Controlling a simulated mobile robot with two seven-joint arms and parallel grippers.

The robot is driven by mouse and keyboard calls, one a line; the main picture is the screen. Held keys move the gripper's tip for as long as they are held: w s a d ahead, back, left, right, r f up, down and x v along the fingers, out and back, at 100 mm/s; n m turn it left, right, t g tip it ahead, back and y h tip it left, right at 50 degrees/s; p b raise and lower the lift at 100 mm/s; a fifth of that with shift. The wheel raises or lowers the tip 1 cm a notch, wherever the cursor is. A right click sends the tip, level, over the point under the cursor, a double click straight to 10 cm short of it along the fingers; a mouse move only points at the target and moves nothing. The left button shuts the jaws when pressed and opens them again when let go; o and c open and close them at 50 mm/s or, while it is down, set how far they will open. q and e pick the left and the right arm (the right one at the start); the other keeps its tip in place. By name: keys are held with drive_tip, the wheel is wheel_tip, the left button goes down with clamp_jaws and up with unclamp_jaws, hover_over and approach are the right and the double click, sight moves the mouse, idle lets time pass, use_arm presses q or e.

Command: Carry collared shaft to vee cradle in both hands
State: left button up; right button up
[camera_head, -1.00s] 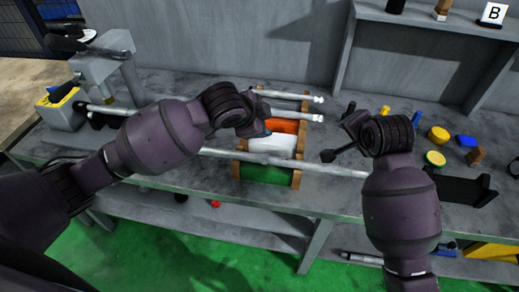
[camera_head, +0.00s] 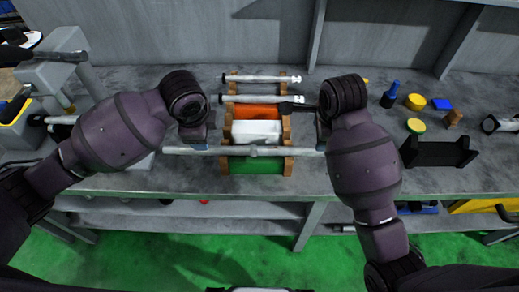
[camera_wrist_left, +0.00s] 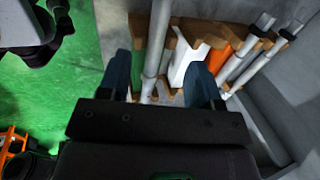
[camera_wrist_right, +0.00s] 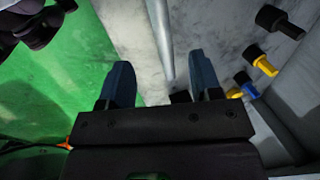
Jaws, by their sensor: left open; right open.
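The collared shaft is a long silver bar with a collar near its middle (camera_head: 253,151). It lies left to right across the front of a wooden rack (camera_head: 288,160) with orange, white and green bands. My left gripper (camera_head: 196,145) is open at the shaft's left part; in the left wrist view the shaft (camera_wrist_left: 158,40) runs between its fingers (camera_wrist_left: 162,90). My right gripper (camera_head: 322,142) is open at the right part; in the right wrist view the shaft's end (camera_wrist_right: 161,40) lies between its fingers (camera_wrist_right: 160,92). A black cradle-like block (camera_head: 438,153), possibly the vee cradle, stands at right.
Two more silver shafts (camera_head: 262,78) (camera_head: 262,99) lie on the rack behind. A grey machine (camera_head: 60,75) is at the left. A wall and shelf upright (camera_head: 318,35) close off the back.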

use_arm(q)
drive_tip(key=shift+d, duration=0.1)
use_arm(e)
drive_tip(key=shift+d, duration=0.1)
use_arm(q)
drive_tip(key=x, duration=1)
drive_tip(key=shift+f, duration=0.35)
use_arm(e)
drive_tip(key=x, duration=1)
drive_tip(key=shift+w+f, duration=0.1)
drive_tip(key=shift+f, duration=0.25)
use_arm(q)
drive_tip(key=shift+c, duration=0.4)
use_arm(e)
drive_tip(key=shift+c, duration=0.4)
use_arm(q)
drive_tip(key=shift+w, duration=0.1)
clamp_jaws()
use_arm(e)
clamp_jaws()
use_arm(q)
drive_tip(key=shift+r, duration=0.2)
use_arm(e)
drive_tip(key=shift+r, duration=0.15)
